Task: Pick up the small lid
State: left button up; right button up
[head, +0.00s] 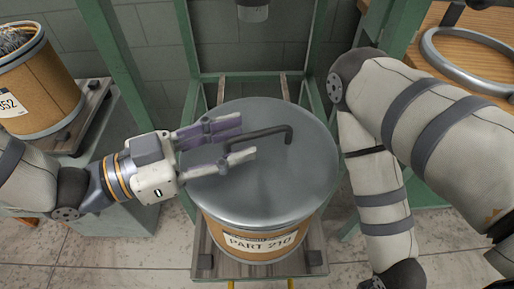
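A round grey metal lid (290,185) with a dark bar handle (270,132) lies on top of a brown drum (285,243) labelled "PART 210", in the middle of the head view. My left gripper (247,138) reaches in from the left over the lid. Its two fingers are apart, one on the far side and one on the near side of the handle's left end. I cannot tell whether either finger touches the handle. The lid sits flat on the drum. My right arm shows at the right, but its gripper is out of view.
The drum stands on a wooden pallet (232,267) within a green frame (190,50). Another brown drum (38,90) stands open at the left on a small platform. A grey metal ring (440,57) lies on a wooden table (487,24) at the upper right.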

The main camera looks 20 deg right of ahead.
pick_arm(q)
jog(key=shift+w+d+f, duration=0.1)
jog(key=shift+w+d, duration=0.05)
jog(key=shift+d, duration=1.05)
grip_shut()
pick_arm(e)
jog(key=shift+s+f, duration=0.2)
jog(key=shift+f, duration=0.05)
